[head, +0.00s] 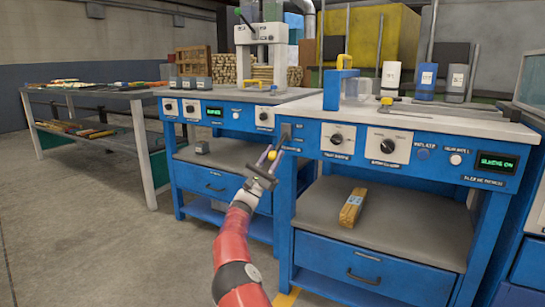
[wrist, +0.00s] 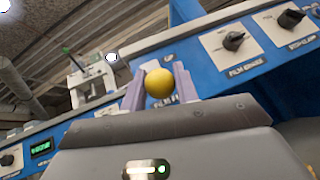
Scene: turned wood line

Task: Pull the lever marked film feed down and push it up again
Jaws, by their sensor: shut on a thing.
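The yellow ball knob (head: 272,155) of a lever shows at the left end of the right-hand blue bench's front panel. It sits lower than the dark lever plate (head: 286,131) on that panel. In the wrist view the yellow knob (wrist: 159,83) lies between two purple-grey fingers, with a partly hidden "FILM" label behind it. My gripper (head: 269,158) is shut on the knob, with one finger on each side. The lever's shaft is mostly hidden, so I cannot tell its exact angle.
Rotary knobs (head: 337,139) and a green display reading "SEALING ON" (head: 496,163) are on the same panel. A wrapped wood bundle (head: 352,207) lies on the shelf below. The left blue bench (head: 215,180) stands close beside. Floor (head: 110,250) at left is clear.

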